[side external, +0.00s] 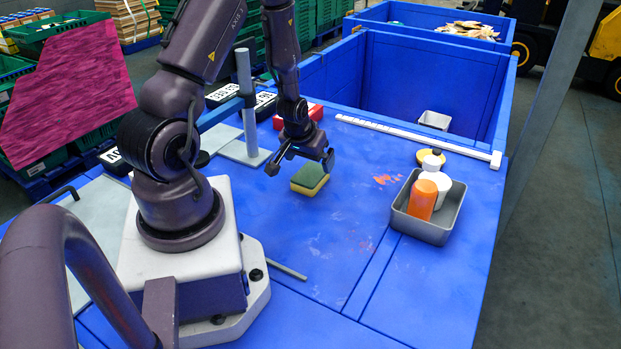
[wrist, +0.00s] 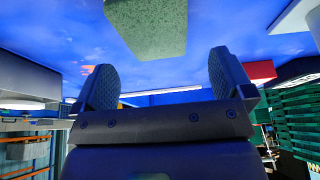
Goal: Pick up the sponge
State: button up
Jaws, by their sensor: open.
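The sponge (side external: 310,179), yellow with a green layer, lies flat on the blue table in the side external view. In the wrist view its green face (wrist: 147,28) shows at the top middle, beyond the fingertips. My gripper (side external: 301,164) is open and empty, its fingers on either side of the space just above and behind the sponge. In the wrist view the two fingers (wrist: 160,85) stand wide apart with clear space between them. The gripper does not appear to touch the sponge, though the exact height gap is hard to tell.
A grey metal tray (side external: 421,229) with an orange bottle (side external: 422,199) and white containers (side external: 437,183) stands to the right. A white rail (side external: 410,137) borders the open blue bin (side external: 400,80) behind. A red box (side external: 308,113) and a metal post (side external: 246,100) stand behind the gripper.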

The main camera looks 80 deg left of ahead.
aim_at(313, 170)
jog(key=shift+x, duration=2.55)
jog(key=shift+d, duration=0.2)
jog(key=c, duration=1)
notch_tip(313, 170, up, 10)
jog(key=shift+f, duration=0.1)
